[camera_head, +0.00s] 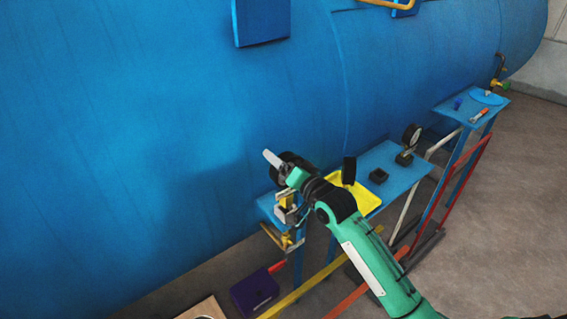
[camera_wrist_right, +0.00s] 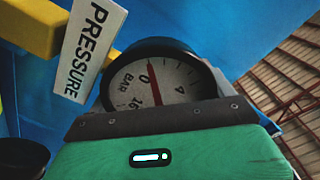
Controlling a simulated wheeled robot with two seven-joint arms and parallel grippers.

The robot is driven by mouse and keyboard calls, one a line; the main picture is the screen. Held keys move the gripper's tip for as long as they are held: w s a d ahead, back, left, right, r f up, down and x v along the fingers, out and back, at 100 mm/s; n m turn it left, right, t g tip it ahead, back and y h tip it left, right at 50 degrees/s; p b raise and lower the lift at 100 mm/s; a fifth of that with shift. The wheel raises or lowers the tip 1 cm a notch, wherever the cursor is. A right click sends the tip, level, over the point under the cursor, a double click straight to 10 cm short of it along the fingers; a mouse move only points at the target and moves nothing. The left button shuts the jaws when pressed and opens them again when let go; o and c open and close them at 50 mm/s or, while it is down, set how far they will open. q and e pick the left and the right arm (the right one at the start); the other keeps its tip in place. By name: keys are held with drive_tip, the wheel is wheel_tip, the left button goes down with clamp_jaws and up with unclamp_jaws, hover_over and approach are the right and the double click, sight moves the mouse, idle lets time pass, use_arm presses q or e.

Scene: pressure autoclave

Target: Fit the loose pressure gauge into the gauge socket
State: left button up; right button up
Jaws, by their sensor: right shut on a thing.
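A round black-rimmed pressure gauge (camera_wrist_right: 165,85) with a white dial and red needle shows in the right wrist view, just beyond the dark edge of my right gripper (camera_wrist_right: 160,115). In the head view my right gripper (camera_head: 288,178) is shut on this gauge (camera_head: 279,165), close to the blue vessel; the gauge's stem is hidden. A white PRESSURE label (camera_wrist_right: 90,45) is left of the dial in the wrist view. I cannot tell which part is the gauge socket. My left gripper is out of view.
A second gauge (camera_head: 412,135) stands upright on a black base on the blue shelf (camera_head: 402,176). A yellow tray (camera_head: 366,200) lies there, partly behind my arm. A small blue table (camera_head: 450,107) holds small items further right. A purple box (camera_head: 254,293) is below.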

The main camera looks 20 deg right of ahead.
drive_tip(key=shift+r+p, duration=0.1)
drive_tip(key=shift+p, duration=0.65)
idle(1.1)
drive_tip(key=shift+f+b, duration=1.3)
drive_tip(key=shift+f, duration=1.05)
drive_tip(key=o, duration=1)
drive_tip(key=shift+o, duration=0.9)
drive_tip(key=shift+s+d+f, duration=0.2)
drive_tip(key=shift+s, duration=0.3)
drive_tip(key=b+v, duration=0.4)
drive_tip(key=v, duration=0.8)
drive_tip(key=shift+s+r, duration=0.25)
drive_tip(key=shift+s, duration=0.15)
drive_tip(key=shift+d, duration=0.1)
